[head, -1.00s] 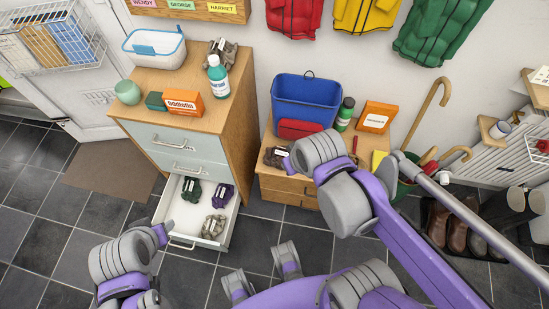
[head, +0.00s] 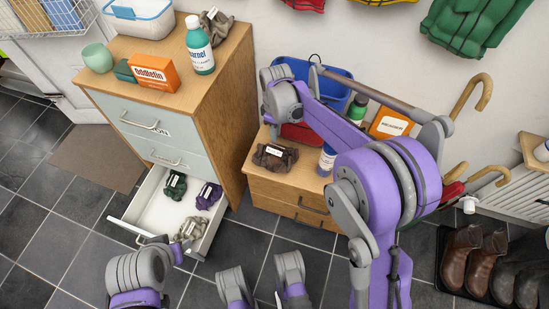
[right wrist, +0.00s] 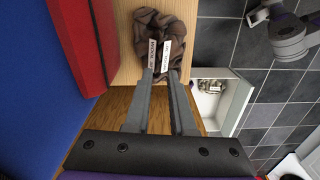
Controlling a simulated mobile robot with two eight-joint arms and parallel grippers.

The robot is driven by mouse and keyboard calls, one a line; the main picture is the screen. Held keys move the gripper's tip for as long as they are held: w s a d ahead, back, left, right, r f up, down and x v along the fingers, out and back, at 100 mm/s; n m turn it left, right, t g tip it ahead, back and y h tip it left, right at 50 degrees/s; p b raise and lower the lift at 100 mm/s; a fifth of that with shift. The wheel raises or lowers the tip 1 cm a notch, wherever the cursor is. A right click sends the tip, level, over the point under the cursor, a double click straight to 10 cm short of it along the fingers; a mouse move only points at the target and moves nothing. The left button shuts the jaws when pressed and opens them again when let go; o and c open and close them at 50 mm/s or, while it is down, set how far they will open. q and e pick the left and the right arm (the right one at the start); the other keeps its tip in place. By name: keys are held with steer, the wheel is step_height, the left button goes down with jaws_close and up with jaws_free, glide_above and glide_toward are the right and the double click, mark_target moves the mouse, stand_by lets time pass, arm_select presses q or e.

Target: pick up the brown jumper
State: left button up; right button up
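The brown jumper (head: 275,155) lies crumpled on the left part of the low wooden cabinet top, with white labels on it. In the right wrist view the jumper (right wrist: 160,25) is just beyond my right fingertips. My right gripper (right wrist: 160,75) is open, with a narrow gap between its fingers, and points at the labelled side of the jumper. I cannot tell whether the fingers touch it. In the head view my right forearm reaches over the cabinet, and its fingers are hard to make out. My left arm is at the lower left; its fingers do not show.
A red item (head: 300,133) and a blue bin (head: 335,91) stand behind the jumper. A blue jar (head: 327,160), green bottle (head: 357,108) and orange box (head: 390,122) are to the right. The taller drawer unit (head: 222,100) is on the left, its lower drawer (head: 155,212) open with garments inside.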

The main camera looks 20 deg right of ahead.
mark_target(275, 147)
step_height(275, 147, down, 4)
steer(key=shift+f+b, duration=0.25)
steer(key=shift+b, duration=0.3)
step_height(275, 147, down, 5)
steer(key=shift+w+r+b, duration=0.1)
steer(key=shift+w+b, duration=0.05)
steer(key=shift+b, duration=0.7)
jaws_close()
stand_by(0.3)
